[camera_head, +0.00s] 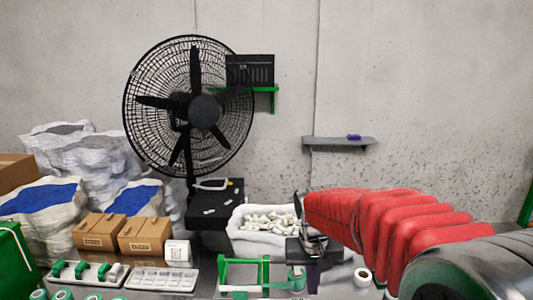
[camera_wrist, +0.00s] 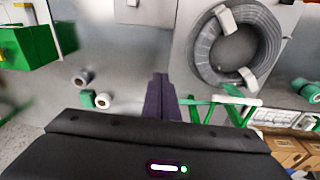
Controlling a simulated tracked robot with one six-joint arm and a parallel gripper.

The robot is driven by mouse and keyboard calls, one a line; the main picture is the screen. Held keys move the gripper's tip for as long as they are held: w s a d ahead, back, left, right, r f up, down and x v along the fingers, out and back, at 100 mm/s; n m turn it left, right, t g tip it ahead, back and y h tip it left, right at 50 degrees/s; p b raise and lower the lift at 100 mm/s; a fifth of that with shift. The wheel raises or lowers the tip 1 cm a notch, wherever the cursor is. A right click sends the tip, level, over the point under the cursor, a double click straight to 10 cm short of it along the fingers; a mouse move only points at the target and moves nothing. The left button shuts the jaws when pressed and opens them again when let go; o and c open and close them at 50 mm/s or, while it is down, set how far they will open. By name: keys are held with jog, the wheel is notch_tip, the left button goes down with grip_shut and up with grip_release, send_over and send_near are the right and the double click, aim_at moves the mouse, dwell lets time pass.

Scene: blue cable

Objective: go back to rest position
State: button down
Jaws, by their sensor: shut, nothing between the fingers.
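My gripper (camera_head: 313,277) is in the lower middle of the head view, at the end of my red-sleeved arm, which reaches in from the right. Its dark purple fingers point down, beside a green frame (camera_head: 243,262). In the wrist view my gripper (camera_wrist: 161,84) shows its fingers together with nothing between them. The green frame also shows in the wrist view (camera_wrist: 205,101), right of the fingers. No blue cable can be made out; a coil of grey cable with white ties (camera_wrist: 228,48) lies beyond the fingers.
A white sack of pale pieces (camera_head: 266,222) is behind my gripper. Cardboard boxes (camera_head: 144,236) and grey trays (camera_head: 163,280) are at left. A large black fan (camera_head: 204,110) stands behind. A tape roll (camera_head: 362,277) lies right of my gripper.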

jog(key=s+d+r+t, duration=0.2)
jog(key=s+r, duration=0.1)
jog(key=s, duration=0.8)
jog(key=s+d+r+t, duration=0.2)
jog(key=s+r, duration=0.2)
jog(key=s, duration=0.6)
jog(key=shift+s+d+r+n+y, duration=0.15)
jog(key=shift+s+n+y, duration=0.25)
jog(key=c, duration=2.5)
grip_release()
